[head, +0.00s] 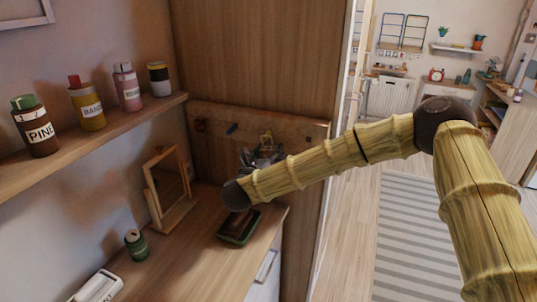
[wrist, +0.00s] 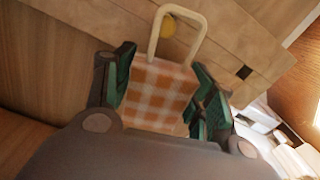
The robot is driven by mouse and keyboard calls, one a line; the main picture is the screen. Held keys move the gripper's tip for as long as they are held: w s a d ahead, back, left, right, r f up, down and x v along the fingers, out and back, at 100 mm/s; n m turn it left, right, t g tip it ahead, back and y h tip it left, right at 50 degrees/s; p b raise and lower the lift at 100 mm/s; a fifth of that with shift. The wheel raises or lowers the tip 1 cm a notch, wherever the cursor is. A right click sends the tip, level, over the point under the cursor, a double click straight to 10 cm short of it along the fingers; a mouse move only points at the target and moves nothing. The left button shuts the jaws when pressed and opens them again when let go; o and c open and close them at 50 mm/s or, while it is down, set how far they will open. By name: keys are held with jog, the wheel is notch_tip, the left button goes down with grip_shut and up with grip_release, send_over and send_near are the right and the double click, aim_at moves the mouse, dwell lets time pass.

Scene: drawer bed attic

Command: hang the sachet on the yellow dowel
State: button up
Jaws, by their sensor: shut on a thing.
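The sachet (wrist: 160,92) is an orange-and-white checked pouch with a pale loop handle, upright in the wrist view. My gripper (wrist: 164,72) is shut on it, with dark green fingers at both sides of the pouch. A round yellow end, seemingly the yellow dowel (wrist: 168,25), shows inside the loop's outline against the wooden board. I cannot tell whether the loop is around it or only in front of it. In the head view my gripper (head: 262,156) is close to the peg board, and the pouch is mostly hidden by the gripper and arm.
The wooden peg board (head: 292,127) also carries a blue peg (head: 232,128) and a dark reddish peg (head: 200,125). Below are a green tray (head: 250,232), a framed mirror (head: 167,187) and a green can (head: 136,245). A shelf with several jars (head: 38,128) is at left.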

jog(key=shift+w+d, duration=0.4)
jog(key=shift+w, duration=0.1)
jog(key=shift+c, duration=1.1)
jog(key=shift+w+d+f+b, duration=0.1)
jog(key=shift+w+f+b, duration=0.05)
jog(key=shift+f+b, duration=0.15)
jog(key=shift+w+d+f+b, duration=0.25)
jog(key=shift+w+b, duration=0.25)
jog(key=shift+b, duration=0.3)
jog(key=shift+c, duration=0.2)
